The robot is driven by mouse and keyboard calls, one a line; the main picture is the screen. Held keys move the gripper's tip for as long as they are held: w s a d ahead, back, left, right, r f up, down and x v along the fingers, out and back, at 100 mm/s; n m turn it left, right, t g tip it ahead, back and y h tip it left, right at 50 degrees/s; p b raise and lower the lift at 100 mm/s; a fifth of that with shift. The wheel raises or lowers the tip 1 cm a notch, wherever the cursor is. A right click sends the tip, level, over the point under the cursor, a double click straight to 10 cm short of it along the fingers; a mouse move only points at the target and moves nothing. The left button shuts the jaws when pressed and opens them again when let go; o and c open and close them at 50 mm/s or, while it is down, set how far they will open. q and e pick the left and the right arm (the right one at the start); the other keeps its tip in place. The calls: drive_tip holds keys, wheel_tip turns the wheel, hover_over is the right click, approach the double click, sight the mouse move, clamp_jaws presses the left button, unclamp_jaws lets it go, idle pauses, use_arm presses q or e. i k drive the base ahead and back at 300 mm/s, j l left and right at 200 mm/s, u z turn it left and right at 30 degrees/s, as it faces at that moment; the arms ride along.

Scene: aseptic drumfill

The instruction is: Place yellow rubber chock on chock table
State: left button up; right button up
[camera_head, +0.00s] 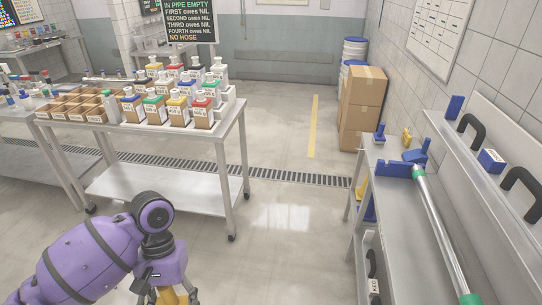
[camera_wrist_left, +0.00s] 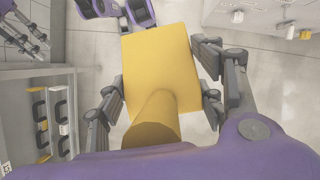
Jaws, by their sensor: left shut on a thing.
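A yellow block with a round stem, which looks like the yellow rubber chock (camera_wrist_left: 160,65), fills the middle of the left wrist view. My left gripper (camera_wrist_left: 160,95) is shut on it, with grey fingers on both sides. In the head view my left gripper (camera_head: 172,296) is at the bottom edge, left of centre, over open floor; only a little yellow shows there. My right gripper (camera_wrist_left: 28,38) seems to show at the top left of the left wrist view; its jaws are unclear. No table is clearly marked as the chock table.
A wheeled steel table (camera_head: 165,132) with bottles and brown bins stands ahead left. A steel bench (camera_head: 398,235) at right carries blue items and a pole-handled tool (camera_head: 440,230). Cardboard boxes (camera_head: 363,100) stand at the back wall. The floor between is clear, crossed by a drain (camera_head: 290,178).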

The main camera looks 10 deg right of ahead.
sight(385, 152)
drive_tip(key=i+u, duration=0.2)
drive_tip(key=i, duration=1.05)
drive_tip(key=i+z, duration=0.7)
drive_tip(key=i+j+z, duration=0.15)
drive_tip(key=z, duration=0.2)
drive_tip(key=i+z, duration=0.2)
drive_tip(key=z, duration=0.2)
drive_tip(key=i+z, duration=0.2)
drive_tip(key=z, duration=0.25)
drive_tip(key=i+j+z, duration=0.15)
drive_tip(key=z, duration=0.25)
drive_tip(key=i+j+z, duration=0.1)
drive_tip(key=i+z, duration=0.3)
drive_tip(key=i+j+z, duration=0.15)
drive_tip(key=z, duration=0.25)
drive_tip(key=i+j+z, duration=0.25)
drive_tip(key=z, duration=0.2)
drive_tip(key=j, duration=0.1)
